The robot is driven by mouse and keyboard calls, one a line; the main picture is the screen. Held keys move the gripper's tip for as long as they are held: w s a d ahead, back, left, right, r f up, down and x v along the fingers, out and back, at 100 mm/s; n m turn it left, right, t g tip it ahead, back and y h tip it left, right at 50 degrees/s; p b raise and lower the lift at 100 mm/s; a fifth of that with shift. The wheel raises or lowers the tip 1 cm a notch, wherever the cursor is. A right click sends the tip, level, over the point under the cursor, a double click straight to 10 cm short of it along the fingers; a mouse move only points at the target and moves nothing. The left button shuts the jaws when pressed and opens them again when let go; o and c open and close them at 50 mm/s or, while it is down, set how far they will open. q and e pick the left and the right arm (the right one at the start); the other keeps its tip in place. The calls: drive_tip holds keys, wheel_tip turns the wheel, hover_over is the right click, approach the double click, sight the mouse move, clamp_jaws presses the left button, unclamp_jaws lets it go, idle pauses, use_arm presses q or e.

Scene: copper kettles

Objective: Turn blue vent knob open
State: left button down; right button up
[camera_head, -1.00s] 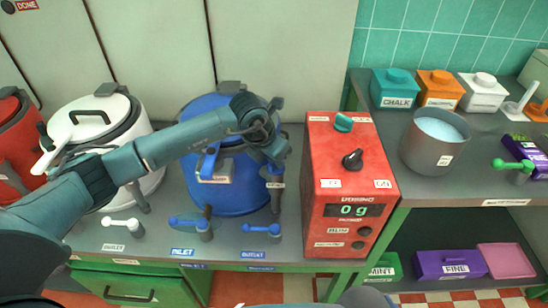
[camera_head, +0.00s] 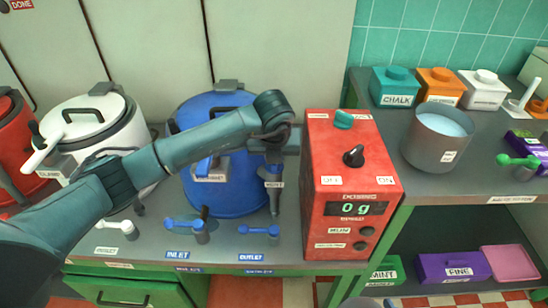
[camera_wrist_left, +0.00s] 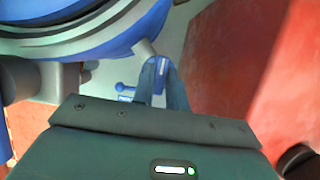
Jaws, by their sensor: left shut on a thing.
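The blue kettle (camera_head: 222,190) stands on the counter, left of the red dosing box. My left gripper (camera_head: 274,168) reaches over from the left and points down at the kettle's right side, just above a small label that appears to read VENT (camera_head: 274,184). It also shows in the left wrist view (camera_wrist_left: 160,72), its two fingers close together and shut on the blue vent knob. The knob itself is mostly hidden by the fingers, so its turn angle cannot be read.
The red dosing box (camera_head: 350,205), reading 0 g, stands close to the gripper's right. Blue inlet (camera_head: 185,224) and outlet (camera_head: 259,230) handles sit in front of the kettle. A white kettle (camera_head: 95,135) stands left, under my arm. A grey pot (camera_head: 437,150) is on the right counter.

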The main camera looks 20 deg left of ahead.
idle(0.3)
use_arm(q)
drive_tip(key=c, duration=1.4)
unclamp_jaws()
drive_tip(key=v, duration=1.3)
drive_tip(key=shift+d, duration=0.1)
